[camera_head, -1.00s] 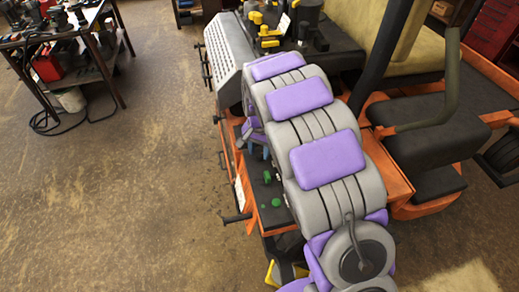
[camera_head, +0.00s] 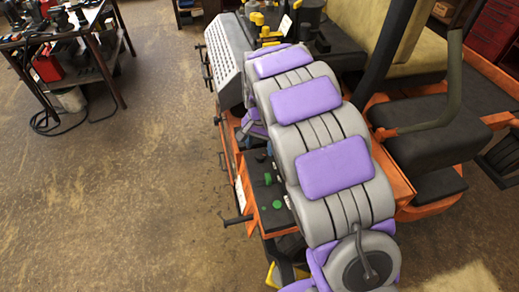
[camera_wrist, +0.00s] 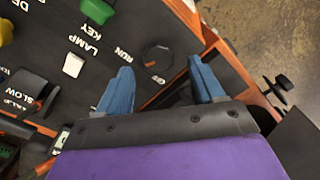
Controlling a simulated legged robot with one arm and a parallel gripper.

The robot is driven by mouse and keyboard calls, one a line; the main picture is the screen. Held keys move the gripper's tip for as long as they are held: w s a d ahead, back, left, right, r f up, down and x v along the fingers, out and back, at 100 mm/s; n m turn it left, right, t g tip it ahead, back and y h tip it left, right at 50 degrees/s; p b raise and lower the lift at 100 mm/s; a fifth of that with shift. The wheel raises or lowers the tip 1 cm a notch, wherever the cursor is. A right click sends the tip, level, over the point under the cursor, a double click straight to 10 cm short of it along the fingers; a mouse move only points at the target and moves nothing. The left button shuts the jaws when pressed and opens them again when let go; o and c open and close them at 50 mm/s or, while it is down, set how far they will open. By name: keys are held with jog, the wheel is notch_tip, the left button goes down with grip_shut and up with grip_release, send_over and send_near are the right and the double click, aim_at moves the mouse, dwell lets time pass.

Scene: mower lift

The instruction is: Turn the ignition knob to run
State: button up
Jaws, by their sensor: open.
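The ignition knob (camera_wrist: 157,57) is a round black knob on the dark control panel (camera_wrist: 45,55), with the word RUN beside it in the wrist view. My gripper (camera_wrist: 162,84) is open, with its two blue fingers apart and nothing between them. In the picture the fingertips lie just below the knob, one to each side of it. I cannot tell how far above the panel they are. In the head view my arm hides most of the gripper, and I cannot make out the knob.
Near the knob are a white LAMP switch (camera_wrist: 73,65), a green knob (camera_wrist: 98,11) and a black lever (camera_wrist: 35,92) by the word SLOW. The orange mower (camera_head: 405,190) with its black seat stands around my arm. A cluttered workbench (camera_head: 75,40) is at the upper left, with open floor between.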

aim_at(259, 154)
notch_tip(259, 154, up, 14)
jog(key=shift+a, duration=0.15)
jog(key=shift+f, duration=0.1)
dwell(0.5)
